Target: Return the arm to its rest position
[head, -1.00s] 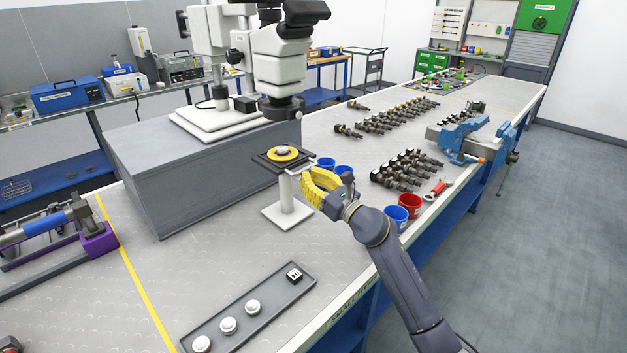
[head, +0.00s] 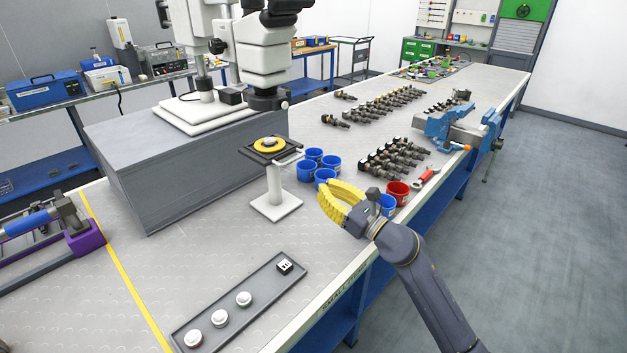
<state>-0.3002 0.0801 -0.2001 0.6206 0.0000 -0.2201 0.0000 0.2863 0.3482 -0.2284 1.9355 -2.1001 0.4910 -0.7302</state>
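My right gripper (head: 328,199) has yellow fingers that point up and to the left, over the table's right part. It stands apart from the white pedestal stand (head: 275,190), to the right of it. The fingers look spread with a gap between them, and nothing shows in the gripper. A yellow ring (head: 268,144) lies on the dark top plate of the stand. My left gripper is not in view.
Several blue cups (head: 312,157) stand behind the gripper, and a red cup (head: 397,193) is to its right. A microscope (head: 262,55) stands on a grey block (head: 180,165). A button panel (head: 240,300) lies in front. A blue vise (head: 450,125) is at the right edge.

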